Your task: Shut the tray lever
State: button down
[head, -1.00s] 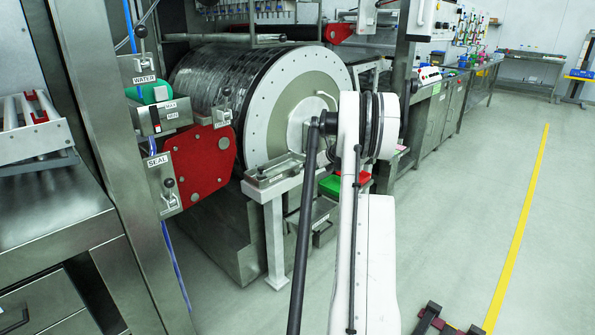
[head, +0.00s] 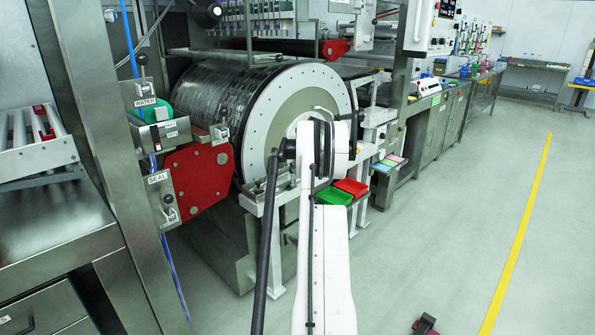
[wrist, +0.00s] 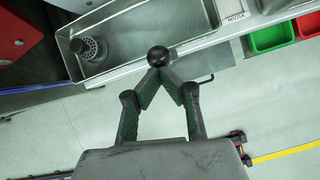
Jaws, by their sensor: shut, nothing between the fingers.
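In the wrist view my gripper (wrist: 158,74) is shut and empty, its two dark green fingers meeting at the tips. A black ball knob (wrist: 158,56), likely the tray lever's, shows right at the fingertips, in front of the tray's near rim. I cannot tell whether the fingertips touch it; the lever's shaft is hidden. The metal tray (wrist: 118,64) holds a grey perforated strainer (wrist: 90,48) at its left end. In the head view my white arm reaches toward the drum's front and hides my gripper and most of the tray.
The large drum (head: 285,112) stands behind my arm. Red side plates (head: 198,175) and the WATER and SEAL levers are at left. Green (head: 335,197) and red (head: 351,187) bins sit right of the tray. The floor (head: 440,220) at right is mostly clear.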

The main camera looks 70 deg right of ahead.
jog(key=shift+w+d+r, duration=0.1)
jog(key=shift+w, duration=0.3)
dwell(0.4)
jog(key=w+p+v, duration=0.1)
jog(key=v, duration=1)
jog(key=shift+r, duration=0.6)
jog(key=shift+w, duration=0.1)
